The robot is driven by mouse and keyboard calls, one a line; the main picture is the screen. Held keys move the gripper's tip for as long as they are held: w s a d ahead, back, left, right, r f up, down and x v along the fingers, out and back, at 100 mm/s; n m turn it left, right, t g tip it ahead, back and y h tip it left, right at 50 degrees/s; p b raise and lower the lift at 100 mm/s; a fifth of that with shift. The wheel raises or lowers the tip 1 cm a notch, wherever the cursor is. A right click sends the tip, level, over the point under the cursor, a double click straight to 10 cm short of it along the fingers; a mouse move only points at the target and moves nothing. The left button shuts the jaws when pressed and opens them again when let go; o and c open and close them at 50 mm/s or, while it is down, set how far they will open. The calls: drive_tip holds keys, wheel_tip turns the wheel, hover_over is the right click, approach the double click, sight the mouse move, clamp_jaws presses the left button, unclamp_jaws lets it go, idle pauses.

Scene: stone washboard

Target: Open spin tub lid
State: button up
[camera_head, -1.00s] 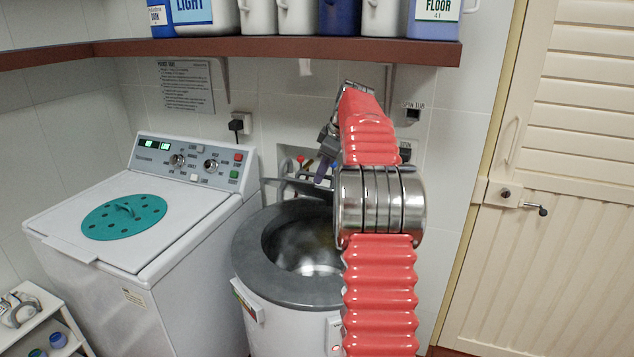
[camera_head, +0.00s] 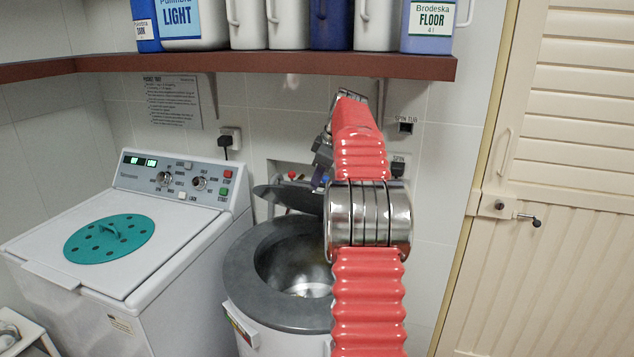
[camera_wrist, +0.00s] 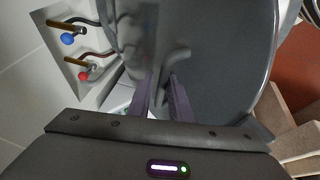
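The spin tub (camera_head: 245,290) is a white round machine with a dark grey rim, and its metal drum is uncovered in the head view. Its dark grey lid (camera_head: 285,197) is raised and tilted at the back of the tub, partly hidden by my arm. In the wrist view the lid (camera_wrist: 232,75) is a large grey disc with a small curved handle (camera_wrist: 180,53). My gripper (camera_wrist: 159,78) has its two purple fingers apart, close to the lid by the handle. I cannot tell whether they touch it. My arm largely hides the gripper in the head view.
A washing machine (camera_head: 185,245) with a teal round lid (camera_head: 110,239) stands left of the tub. A red-brown shelf (camera_head: 270,62) with several bottles runs above. Red and blue taps (camera_wrist: 68,39) are on the wall behind the tub. A cream door (camera_head: 560,160) is at the right.

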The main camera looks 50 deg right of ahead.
drive_tip(key=shift+o, duration=1.2)
drive_tip(key=shift+s+d+r, duration=0.1)
drive_tip(key=shift+s+r, duration=0.15)
drive_tip(key=shift+r, duration=0.05)
drive_tip(key=v, duration=1.3)
drive_tip(key=shift+s+r, duration=0.15)
drive_tip(key=shift+r, duration=0.15)
drive_tip(key=shift+c, duration=0.3)
